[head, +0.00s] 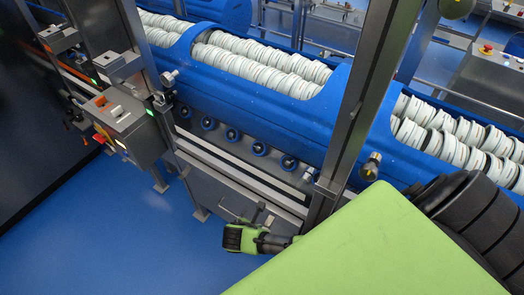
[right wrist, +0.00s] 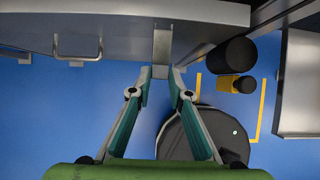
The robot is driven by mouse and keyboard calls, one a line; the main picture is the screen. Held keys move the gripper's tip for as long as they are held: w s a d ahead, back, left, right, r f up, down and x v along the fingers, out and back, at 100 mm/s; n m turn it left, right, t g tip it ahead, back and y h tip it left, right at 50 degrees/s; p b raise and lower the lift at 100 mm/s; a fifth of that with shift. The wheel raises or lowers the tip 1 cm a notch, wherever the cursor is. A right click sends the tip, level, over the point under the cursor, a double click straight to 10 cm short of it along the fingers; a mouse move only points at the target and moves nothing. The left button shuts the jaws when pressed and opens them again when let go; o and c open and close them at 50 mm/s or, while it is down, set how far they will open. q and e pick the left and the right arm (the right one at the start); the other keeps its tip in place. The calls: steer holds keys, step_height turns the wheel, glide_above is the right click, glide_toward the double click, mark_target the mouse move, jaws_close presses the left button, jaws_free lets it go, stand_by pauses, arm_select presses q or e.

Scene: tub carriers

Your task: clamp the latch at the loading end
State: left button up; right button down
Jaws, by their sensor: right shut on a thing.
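In the right wrist view, my right gripper (right wrist: 161,76) has its teal fingers closed around the end of a narrow grey metal lever (right wrist: 162,46), probably the latch. The lever stands at the edge of a grey metal panel (right wrist: 115,22). In the head view, the green part of my right wrist (head: 240,238) is low beside the front of the conveyor frame. The fingertips and their grip cannot be made out there. My left gripper is not in view.
The blue conveyor (head: 270,105) carries rows of white ring-shaped carriers (head: 250,67). A grey post (head: 365,95) rises close to my right arm. A control box (head: 122,120) stands at the left. A bent handle (right wrist: 78,47) sticks out from the panel. Blue floor (head: 130,235) lies open at lower left.

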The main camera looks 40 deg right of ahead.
step_height(320, 180, down, 7)
steer(key=d+t+h+b, duration=0.2)
steer(key=t+h+b, duration=0.3)
steer(key=h+b, duration=0.6)
steer(key=b, duration=0.9)
steer(key=shift+w, duration=0.4)
steer(key=shift+r, duration=0.1)
steer(key=c, duration=1.9)
jaws_free()
steer(key=shift+r, duration=5)
